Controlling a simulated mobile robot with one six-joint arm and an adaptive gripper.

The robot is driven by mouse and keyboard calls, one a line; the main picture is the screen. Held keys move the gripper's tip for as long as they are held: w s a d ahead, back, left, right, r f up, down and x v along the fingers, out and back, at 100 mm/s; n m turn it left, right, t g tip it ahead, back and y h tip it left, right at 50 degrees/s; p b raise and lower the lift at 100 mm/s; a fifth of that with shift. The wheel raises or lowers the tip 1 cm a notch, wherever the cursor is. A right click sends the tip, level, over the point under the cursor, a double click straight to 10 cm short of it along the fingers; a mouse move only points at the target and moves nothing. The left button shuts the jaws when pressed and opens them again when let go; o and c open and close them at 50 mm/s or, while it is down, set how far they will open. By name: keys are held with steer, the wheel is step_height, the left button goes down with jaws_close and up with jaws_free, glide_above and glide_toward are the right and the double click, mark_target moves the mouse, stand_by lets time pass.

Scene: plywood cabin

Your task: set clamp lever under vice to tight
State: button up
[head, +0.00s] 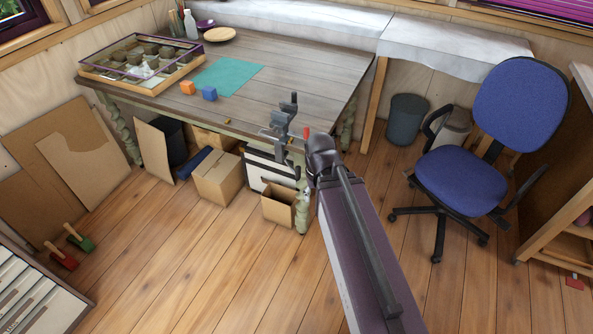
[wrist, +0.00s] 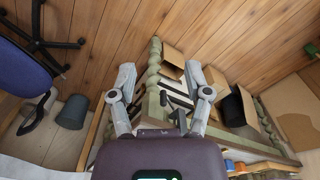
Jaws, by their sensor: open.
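The grey vice (head: 282,122) is clamped at the near right corner of the wooden workbench (head: 285,70). A small red-tipped part (head: 306,133) shows beside it; I cannot tell if it belongs to the clamp lever. In the wrist view dark metal parts of the vice (wrist: 172,101) show between the fingers of my gripper (wrist: 161,74). My gripper is open, its two fingers spread on either side and holding nothing. The clamp lever's setting is too small to read. In the head view my arm hides most of my gripper.
Cardboard boxes (head: 217,178) and a striped panel (head: 268,170) stand under the bench, beside its turned green leg (head: 302,209). A blue office chair (head: 460,178) and a grey bin (head: 405,119) are to the right.

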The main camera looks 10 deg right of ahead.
steer(key=w+f+n+t+y+b, duration=0.1)
steer(key=w+f+n+y+b, duration=0.25)
steer(key=w+f+b, duration=0.45)
steer(key=n+t+y+b, duration=0.7)
steer(key=t+y+b, duration=0.35)
steer(key=b, duration=1.95)
glide_toward(298, 169)
steer(key=d, duration=0.4)
steer(key=shift+s+a+f+g, duration=0.2)
steer(key=shift+s+f+g, duration=0.2)
steer(key=shift+s, duration=0.1)
steer(key=x, duration=1.3)
steer(key=shift+w+a+r, duration=0.15)
steer(key=shift+w+a, duration=0.1)
steer(key=shift+a, duration=0.1)
